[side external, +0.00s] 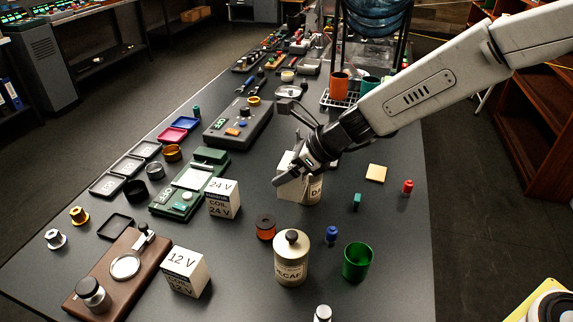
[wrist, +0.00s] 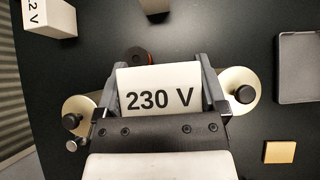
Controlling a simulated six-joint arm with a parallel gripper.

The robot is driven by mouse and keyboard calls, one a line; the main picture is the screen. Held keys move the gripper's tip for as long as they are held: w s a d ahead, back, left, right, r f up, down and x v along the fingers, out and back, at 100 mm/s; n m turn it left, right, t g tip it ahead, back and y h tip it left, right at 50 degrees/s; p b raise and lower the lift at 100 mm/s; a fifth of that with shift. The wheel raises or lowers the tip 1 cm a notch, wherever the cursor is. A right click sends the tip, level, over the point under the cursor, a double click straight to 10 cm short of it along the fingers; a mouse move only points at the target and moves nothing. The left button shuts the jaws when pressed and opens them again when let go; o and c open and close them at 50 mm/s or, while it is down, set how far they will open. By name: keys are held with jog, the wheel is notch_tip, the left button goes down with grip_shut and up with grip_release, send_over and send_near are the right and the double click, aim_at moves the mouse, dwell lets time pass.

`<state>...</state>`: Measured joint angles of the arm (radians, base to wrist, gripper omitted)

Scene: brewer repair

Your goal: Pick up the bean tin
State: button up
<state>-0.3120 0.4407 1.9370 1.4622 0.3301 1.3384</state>
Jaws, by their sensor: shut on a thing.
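My gripper (side external: 297,173) is shut on a white box marked 230 V, with one finger on each side of it in the wrist view (wrist: 160,78). In the side view the white box (side external: 291,188) is partly hidden by my gripper. A cream tin with a dark knob and a label starting "DA" (side external: 315,190) stands close beside the box, partly covered. A second cream tin, marked "ECAF" (side external: 291,268), stands nearer the camera. The wrist view shows one knobbed tin at the left (wrist: 78,113) and one at the right (wrist: 236,84), both outside the fingers.
A 24 V box (side external: 223,200) and an orange-and-black spool (side external: 265,228) stand left of the tins. A 12 V box (side external: 186,273) and a green cup (side external: 357,262) are in front. A yellow pad (side external: 376,173) lies right; bare table surrounds it.

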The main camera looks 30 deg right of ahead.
aim_at(303, 178)
jog(key=shift+s+d+r, duration=0.4)
jog(key=shift+s+r, duration=0.1)
jog(key=shift+s, duration=0.55)
jog(key=shift+s+d+r, duration=0.35)
jog(key=shift+s+r, duration=0.15)
jog(key=shift+s, duration=0.5)
jog(key=shift+s+d+r, duration=0.4)
jog(key=shift+s+r, duration=0.1)
jog(key=shift+s, duration=0.55)
jog(key=shift+d, duration=0.1)
jog(key=s+d+f, duration=0.2)
jog(key=s+d, duration=0.1)
jog(key=d, duration=0.6)
jog(key=s+d+f, duration=0.2)
jog(key=s+d, duration=0.1)
jog(key=d, duration=0.5)
jog(key=shift+s+d+f+m, duration=0.3)
jog(key=shift+d+f, duration=0.05)
jog(key=shift+f, duration=2.25)
jog(key=shift+f, duration=1.8)
